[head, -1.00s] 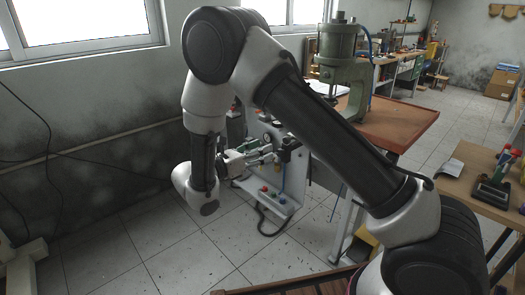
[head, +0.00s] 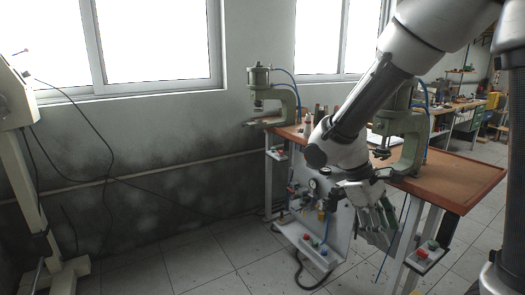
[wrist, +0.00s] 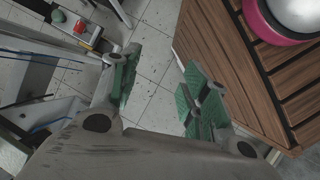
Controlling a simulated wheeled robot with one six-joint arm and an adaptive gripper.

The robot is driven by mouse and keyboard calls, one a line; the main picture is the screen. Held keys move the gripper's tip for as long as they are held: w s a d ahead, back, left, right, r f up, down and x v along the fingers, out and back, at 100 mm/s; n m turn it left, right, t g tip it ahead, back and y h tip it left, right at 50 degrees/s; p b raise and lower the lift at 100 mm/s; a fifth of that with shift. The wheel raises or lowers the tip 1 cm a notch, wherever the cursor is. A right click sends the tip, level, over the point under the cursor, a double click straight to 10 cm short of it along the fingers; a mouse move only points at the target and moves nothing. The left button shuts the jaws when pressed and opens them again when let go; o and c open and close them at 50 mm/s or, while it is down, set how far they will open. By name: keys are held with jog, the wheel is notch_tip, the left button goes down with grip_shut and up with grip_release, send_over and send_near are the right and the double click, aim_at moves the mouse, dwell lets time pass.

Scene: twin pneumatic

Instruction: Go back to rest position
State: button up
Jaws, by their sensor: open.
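My gripper (head: 378,218) hangs in front of the workbench (head: 460,180), at its near edge in the head view, pointing down. In the wrist view, its two green-padded fingers (wrist: 160,88) are spread apart with only tiled floor visible between them. It holds nothing. My arm comes down from the upper right of the head view and covers part of the bench. No other object is named by the task.
Two green pneumatic presses stand on the bench, one at left (head: 277,103) and one at right (head: 408,140), partly behind my arm. A button panel (head: 312,243) sits low under the bench. A grey stand (head: 45,200) is at far left. Floor (head: 200,265) between them is clear.

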jog(key=s+d+r+m+t+y, duration=0.5)
jog(key=s+d+r+m+t, duration=0.2)
jog(key=r, duration=0.5)
jog(key=s+d+m, duration=0.1)
jog(key=s, duration=0.1)
jog(key=shift+s+d+r+m, duration=0.3)
jog(key=shift+s+d+r, duration=0.05)
jog(key=shift+r, duration=0.05)
